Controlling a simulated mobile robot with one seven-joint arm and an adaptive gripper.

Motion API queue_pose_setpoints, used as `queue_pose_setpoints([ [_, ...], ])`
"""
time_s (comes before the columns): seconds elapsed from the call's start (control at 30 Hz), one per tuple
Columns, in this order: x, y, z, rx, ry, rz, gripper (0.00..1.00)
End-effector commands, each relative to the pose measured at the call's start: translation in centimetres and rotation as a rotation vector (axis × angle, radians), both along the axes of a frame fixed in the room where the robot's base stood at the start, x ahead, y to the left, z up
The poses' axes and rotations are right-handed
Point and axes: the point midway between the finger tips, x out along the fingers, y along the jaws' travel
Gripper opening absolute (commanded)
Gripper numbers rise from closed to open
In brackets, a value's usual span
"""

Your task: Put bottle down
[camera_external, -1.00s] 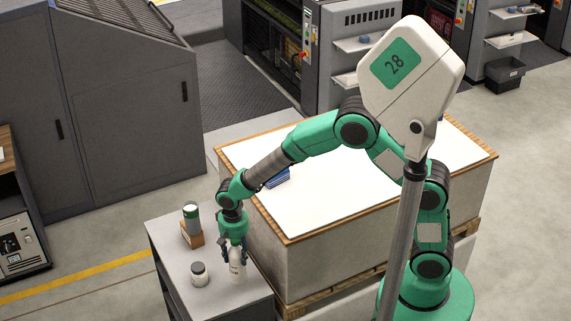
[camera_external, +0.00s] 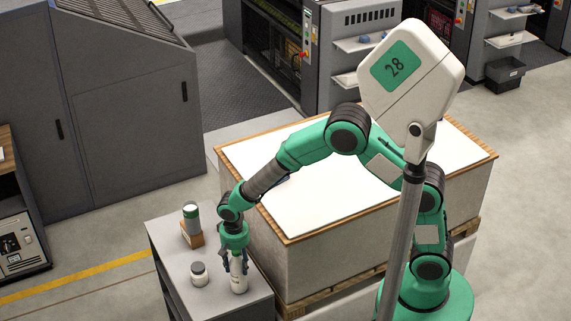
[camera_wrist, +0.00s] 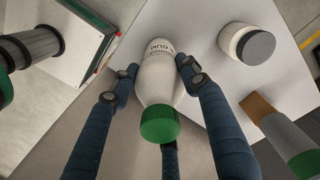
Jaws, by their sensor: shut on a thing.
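The bottle (camera_external: 239,281) is white with dark lettering. In the wrist view the bottle (camera_wrist: 160,75) shows its green cap (camera_wrist: 160,125) nearest the camera. My gripper (camera_external: 235,265) is over the grey cabinet top (camera_external: 212,308), its fingers around the bottle's sides. In the wrist view my gripper (camera_wrist: 158,72) has a blue finger on either side of the bottle and is shut on it. The bottle is about upright at the cabinet top, near its right side. Whether its base touches the surface is hard to tell.
A small white jar with a grey lid (camera_external: 199,273) stands left of the bottle. A large wood-edged pallet stack (camera_external: 330,215) stands close on the right. The cabinet's front is clear.

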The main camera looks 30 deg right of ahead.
Motion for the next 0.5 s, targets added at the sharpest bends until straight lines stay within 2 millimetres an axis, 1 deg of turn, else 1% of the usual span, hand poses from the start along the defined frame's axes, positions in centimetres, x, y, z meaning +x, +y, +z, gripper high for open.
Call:
queue_pose_setpoints([
  [0.47,0.07,0.08,-0.38,0.002,-0.001,0.000,0.00],
  [0.5,0.02,0.02,-0.48,0.001,0.000,0.000,0.49],
])
